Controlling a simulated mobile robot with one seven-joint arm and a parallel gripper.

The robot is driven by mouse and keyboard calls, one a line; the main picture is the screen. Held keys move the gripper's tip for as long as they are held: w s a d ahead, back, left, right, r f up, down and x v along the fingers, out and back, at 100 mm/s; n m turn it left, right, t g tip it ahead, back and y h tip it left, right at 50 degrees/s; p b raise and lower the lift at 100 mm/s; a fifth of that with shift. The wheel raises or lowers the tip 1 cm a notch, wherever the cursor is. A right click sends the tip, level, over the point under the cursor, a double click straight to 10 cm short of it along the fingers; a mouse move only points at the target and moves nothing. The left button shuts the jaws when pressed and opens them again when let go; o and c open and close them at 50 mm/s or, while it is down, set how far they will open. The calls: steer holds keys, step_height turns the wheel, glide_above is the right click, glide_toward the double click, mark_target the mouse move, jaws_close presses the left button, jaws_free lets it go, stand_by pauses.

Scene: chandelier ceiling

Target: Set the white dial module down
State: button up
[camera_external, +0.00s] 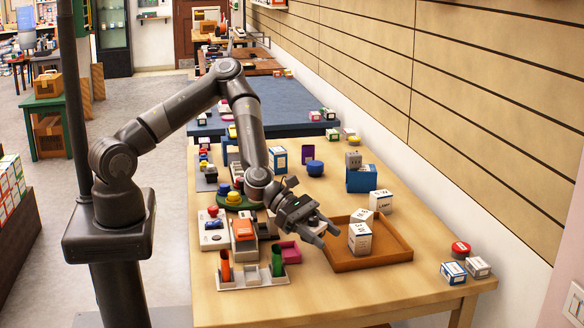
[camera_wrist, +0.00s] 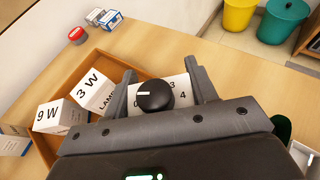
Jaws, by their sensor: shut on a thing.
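The white dial module (camera_wrist: 183,82) has a black round knob and printed numbers on its face. In the wrist view it sits between the two fingers of my gripper (camera_wrist: 167,88), which is shut on it. In the external view my gripper (camera_external: 322,230) is by the left side of the orange-brown tray (camera_external: 378,261), and the module is hard to make out there. The height of the module over the table (camera_external: 330,297) cannot be told.
White lamp boxes marked 3 W (camera_wrist: 92,92) and 9 W (camera_wrist: 55,117) stand at the tray. A red-topped button (camera_external: 460,248) and small boxes (camera_external: 453,272) sit at the right corner. A white holder (camera_external: 252,281) with orange and green cylinders is left. The table's front strip is clear.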

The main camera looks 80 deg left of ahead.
steer(key=s+d+m+g+h, duration=0.2)
steer(key=d+m+g+h, duration=0.1)
steer(key=d+m+g, duration=0.3)
steer(key=m+g, duration=0.7)
steer(key=g, duration=0.2)
glide_above(307, 300)
steer(key=shift+d+f+y, duration=0.1)
steer(key=shift+y, duration=0.2)
steer(key=shift+t, duration=0.4)
steer(key=shift+f, duration=3.65)
steer(key=o, duration=1)
steer(key=shift+f, duration=0.1)
